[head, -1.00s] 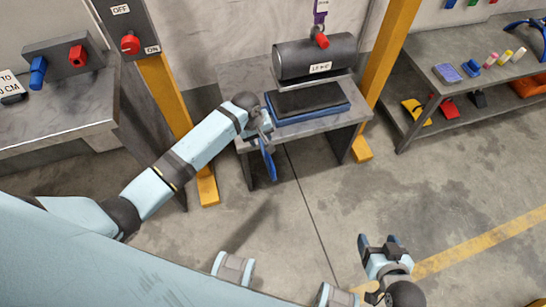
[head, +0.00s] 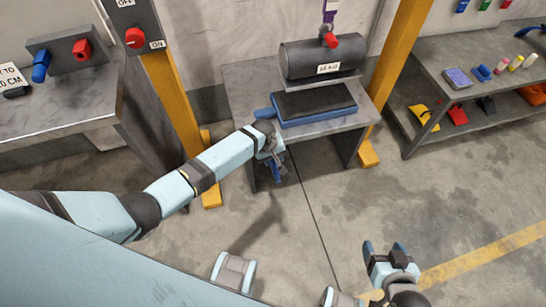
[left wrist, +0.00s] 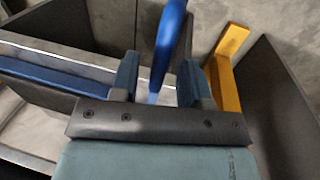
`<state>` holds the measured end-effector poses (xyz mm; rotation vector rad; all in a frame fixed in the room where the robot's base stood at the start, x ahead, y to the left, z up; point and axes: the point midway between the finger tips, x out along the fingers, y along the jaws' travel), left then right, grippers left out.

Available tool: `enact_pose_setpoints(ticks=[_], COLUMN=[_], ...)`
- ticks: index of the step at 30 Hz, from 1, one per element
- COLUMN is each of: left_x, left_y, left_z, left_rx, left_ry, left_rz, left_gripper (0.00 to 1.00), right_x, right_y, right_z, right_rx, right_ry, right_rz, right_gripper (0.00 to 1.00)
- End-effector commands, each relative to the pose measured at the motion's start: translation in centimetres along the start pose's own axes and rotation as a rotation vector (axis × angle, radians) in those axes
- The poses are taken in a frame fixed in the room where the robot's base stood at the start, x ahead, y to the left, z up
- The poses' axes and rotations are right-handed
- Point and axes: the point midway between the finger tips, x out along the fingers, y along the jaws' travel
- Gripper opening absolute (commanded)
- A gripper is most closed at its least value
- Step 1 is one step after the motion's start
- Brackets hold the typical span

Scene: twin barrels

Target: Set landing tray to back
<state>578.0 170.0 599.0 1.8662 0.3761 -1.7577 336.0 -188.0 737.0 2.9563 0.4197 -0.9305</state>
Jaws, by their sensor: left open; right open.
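The landing tray (head: 325,116), a blue tray with a dark pad on top, lies flat on the grey bench under the barrel. A short blue tab (head: 265,113) sticks out at its left end. My left gripper (head: 278,172) is open, in front of the bench's front edge and pointing down, apart from the tray. In the left wrist view a blue bar (left wrist: 170,40) shows between the open fingers; I cannot tell what it belongs to or whether it touches. The tray's blue side shows at left there (left wrist: 50,78). My right gripper (head: 386,250) is open and empty over the floor.
A dark barrel (head: 300,62) with a red knob hangs close above the tray. Yellow posts (head: 178,115) and (head: 395,70) flank the grey bench (head: 240,85). A switch panel (head: 137,25) stands at left. A shelf with small items (head: 480,85) is at right. The floor in front is clear.

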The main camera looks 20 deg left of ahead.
Motion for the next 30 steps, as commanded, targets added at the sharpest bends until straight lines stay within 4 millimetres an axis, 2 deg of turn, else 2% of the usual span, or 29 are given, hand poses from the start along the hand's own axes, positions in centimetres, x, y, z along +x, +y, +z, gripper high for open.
enact_pose_setpoints(ticks=[3, 9, 16, 20, 26, 30], left_x=[0.0, 0.0, 0.0, 0.0, 0.1, 0.3], left_y=[0.0, 0.0, 0.0, 0.0, 0.0, 0.0], left_z=[0.0, 0.0, -0.2, -1.5, -5.9, -10.1], left_rx=[0.0, 0.0, -0.001, -0.003, -0.004, -0.004], left_ry=[0.0, 0.0, 0.0, 0.002, 0.003, 0.004], left_rz=[0.0, 0.0, 0.0, 0.0, 0.002, 0.002], left_gripper=[0.42, 0.0, 0.0, 0.0, 0.0, 0.0], right_x=[0.0, 0.1, 0.1, 0.3, 0.8, 1.3], right_y=[-0.1, -0.3, -0.4, -0.4, -0.3, -0.2], right_z=[0.0, 0.0, 0.0, 0.2, 0.8, 1.3], right_rx=[0.002, 0.007, 0.011, 0.011, 0.005, -0.005], right_ry=[-0.001, -0.001, 0.0, 0.001, 0.006, 0.02], right_rz=[-0.002, -0.002, -0.002, -0.002, -0.001, -0.001], right_gripper=[0.72, 0.72, 0.72, 0.72, 0.72, 0.72])
